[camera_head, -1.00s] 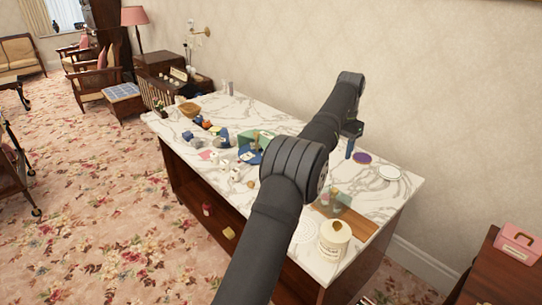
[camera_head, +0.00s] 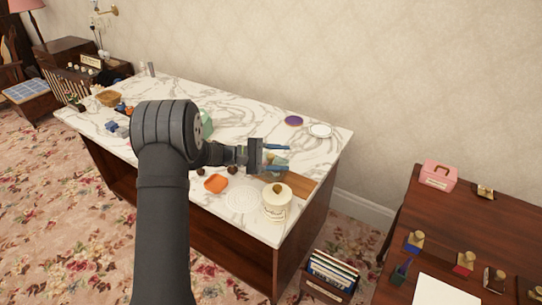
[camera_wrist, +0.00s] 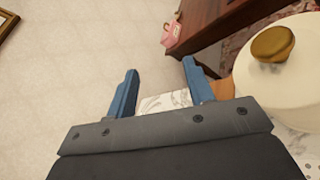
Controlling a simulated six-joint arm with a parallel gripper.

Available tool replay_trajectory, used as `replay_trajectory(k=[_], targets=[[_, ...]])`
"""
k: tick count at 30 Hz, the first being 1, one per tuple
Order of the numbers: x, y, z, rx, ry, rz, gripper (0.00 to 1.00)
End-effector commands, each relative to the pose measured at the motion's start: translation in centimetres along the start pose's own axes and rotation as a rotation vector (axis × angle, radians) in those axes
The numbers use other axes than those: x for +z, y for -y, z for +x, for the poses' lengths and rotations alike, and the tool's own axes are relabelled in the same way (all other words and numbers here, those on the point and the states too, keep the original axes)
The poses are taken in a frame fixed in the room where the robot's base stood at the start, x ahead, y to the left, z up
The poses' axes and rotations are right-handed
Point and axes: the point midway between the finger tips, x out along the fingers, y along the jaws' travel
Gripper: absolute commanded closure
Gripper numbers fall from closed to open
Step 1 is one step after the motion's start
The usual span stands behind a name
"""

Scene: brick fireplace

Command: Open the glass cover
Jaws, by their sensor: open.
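A small see-through, greenish object (camera_head: 278,160), seemingly the glass cover, shows between and behind my fingers near the wooden board (camera_head: 297,184). My gripper (camera_head: 285,157) is open, its blue fingers pointing right, with nothing visibly held. I cannot tell whether the fingers touch the glass. In the wrist view the fingers (camera_wrist: 160,70) are spread apart, and no glass is clear there.
The marble counter (camera_head: 250,122) holds an orange dish (camera_head: 216,183), a white round mat (camera_head: 243,198), a purple dish (camera_head: 293,120) and a white plate (camera_head: 320,130). A wooden desk (camera_head: 460,222) with a pink box (camera_head: 438,175) stands at the right. The wall is behind.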

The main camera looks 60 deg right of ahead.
Motion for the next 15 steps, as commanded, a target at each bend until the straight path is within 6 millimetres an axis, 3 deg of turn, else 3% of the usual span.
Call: replay_trajectory(k=[3, 6, 9, 12, 15], targets=[[-1.3, 0.9, -4.9, 0.262, -0.041, -0.248, 0.52], [-3.7, 3.1, -9.3, 0.464, -0.117, -0.454, 0.52], [-5.2, 5.0, -12.5, 0.609, -0.164, -0.599, 0.52], [-5.9, 6.2, -14.3, 0.694, -0.189, -0.681, 0.52], [-6.3, 6.5, -14.7, 0.725, -0.197, -0.711, 0.52]])
